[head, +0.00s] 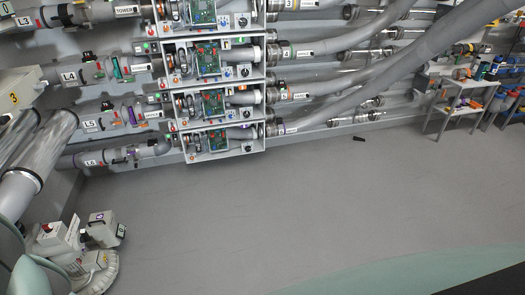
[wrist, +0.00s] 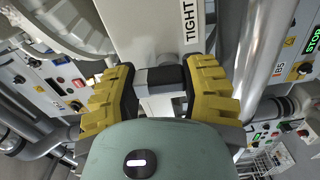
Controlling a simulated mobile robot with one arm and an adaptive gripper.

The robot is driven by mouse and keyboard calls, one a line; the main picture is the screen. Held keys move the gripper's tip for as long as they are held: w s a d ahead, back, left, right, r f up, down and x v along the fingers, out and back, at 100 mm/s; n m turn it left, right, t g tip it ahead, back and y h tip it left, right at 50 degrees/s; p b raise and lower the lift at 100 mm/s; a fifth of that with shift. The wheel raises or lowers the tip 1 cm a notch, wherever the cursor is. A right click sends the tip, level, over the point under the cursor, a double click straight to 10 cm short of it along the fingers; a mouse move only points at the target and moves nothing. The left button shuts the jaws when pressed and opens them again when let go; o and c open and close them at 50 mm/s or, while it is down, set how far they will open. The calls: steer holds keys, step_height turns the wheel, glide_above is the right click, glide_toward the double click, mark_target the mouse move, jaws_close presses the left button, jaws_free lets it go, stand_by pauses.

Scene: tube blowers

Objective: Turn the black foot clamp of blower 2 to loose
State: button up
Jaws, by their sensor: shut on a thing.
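In the wrist view my gripper (wrist: 163,82) has two yellow ridged fingers shut on a black clamp piece (wrist: 163,75), which I take for the foot clamp. The piece sits between the fingertips, against a white panel (wrist: 150,30). The word TIGHT (wrist: 189,22) is printed on this panel, sideways, just above the right finger. No LOOSE mark shows. The clamp's lower part is hidden behind my green gripper body. No number 2 is readable near the clamp. In the head view I cannot make out the gripper or clamp.
In the wrist view grey pipes and panels crowd both sides, with a B5 panel (wrist: 290,70) and a green STOP display (wrist: 313,40) at right. In the head view white units (head: 100,228) stand at lower left, shelves (head: 465,95) at right; the middle floor (head: 270,215) is clear.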

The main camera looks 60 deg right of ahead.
steer(key=shift+n, duration=0.5)
steer(key=o, duration=1.2)
steer(key=shift+s, duration=0.1)
steer(key=v, duration=1.2)
